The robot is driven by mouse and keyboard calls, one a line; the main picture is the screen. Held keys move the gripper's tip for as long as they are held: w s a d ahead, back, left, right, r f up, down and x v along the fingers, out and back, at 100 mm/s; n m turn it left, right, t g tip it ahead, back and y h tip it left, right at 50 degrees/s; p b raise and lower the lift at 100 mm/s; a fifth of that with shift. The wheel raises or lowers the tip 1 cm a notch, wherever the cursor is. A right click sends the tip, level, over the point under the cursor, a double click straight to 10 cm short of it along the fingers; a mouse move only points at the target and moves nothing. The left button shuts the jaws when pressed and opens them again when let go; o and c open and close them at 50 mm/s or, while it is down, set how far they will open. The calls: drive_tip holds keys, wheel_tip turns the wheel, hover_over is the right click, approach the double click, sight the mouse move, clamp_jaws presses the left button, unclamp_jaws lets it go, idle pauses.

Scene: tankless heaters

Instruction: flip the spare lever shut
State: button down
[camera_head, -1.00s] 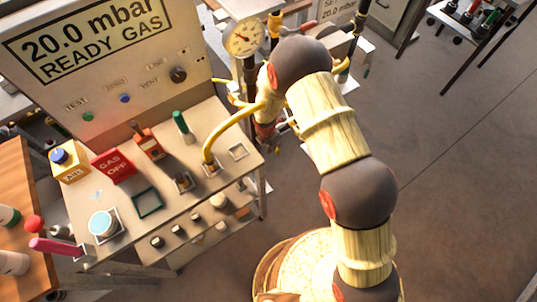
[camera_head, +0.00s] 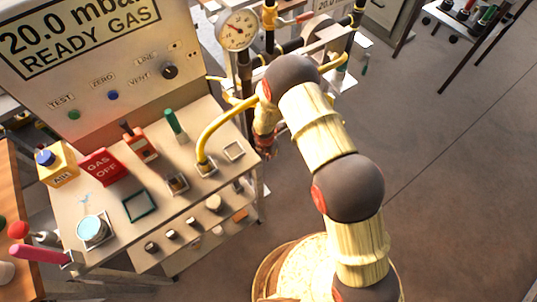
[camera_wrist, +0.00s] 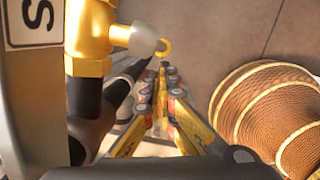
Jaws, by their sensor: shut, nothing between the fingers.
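I cannot tell for sure which lever is the spare one, as no label for it is readable. In the wrist view a brass valve body (camera_wrist: 90,35) with a pale rounded end and a yellow ring (camera_wrist: 164,48) stands just ahead of my gripper (camera_wrist: 161,78). My gripper's fingers are together and empty, and I see no clear contact with the valve. In the head view a red lever (camera_head: 305,17) sits by the yellow fitting at the back pipes. My gripper's tips are hidden in the head view, largely behind my arm.
A pressure gauge (camera_head: 238,30) stands beside the back pipes. The console (camera_head: 110,190) at left carries a green lever (camera_head: 173,124), a red GAS OFF block (camera_head: 101,166) and a curved yellow pipe (camera_head: 218,124). In the wrist view dark pipes (camera_wrist: 112,95) run close left of the fingers. Open floor lies right.

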idle(0.3)
drive_tip(key=shift+w+d+f+p, duration=0.3)
drive_tip(key=shift+w+d+p, duration=0.25)
drive_tip(key=shift+p, duration=0.15)
drive_tip(key=shift+r, duration=0.15)
wheel_tip(320, 180, up, 9)
drive_tip(key=s+a+p, duration=0.1)
drive_tip(key=s+p, duration=0.1)
drive_tip(key=p, duration=0.5)
drive_tip(key=shift+a+r, duration=0.2)
drive_tip(key=shift+a, duration=0.1)
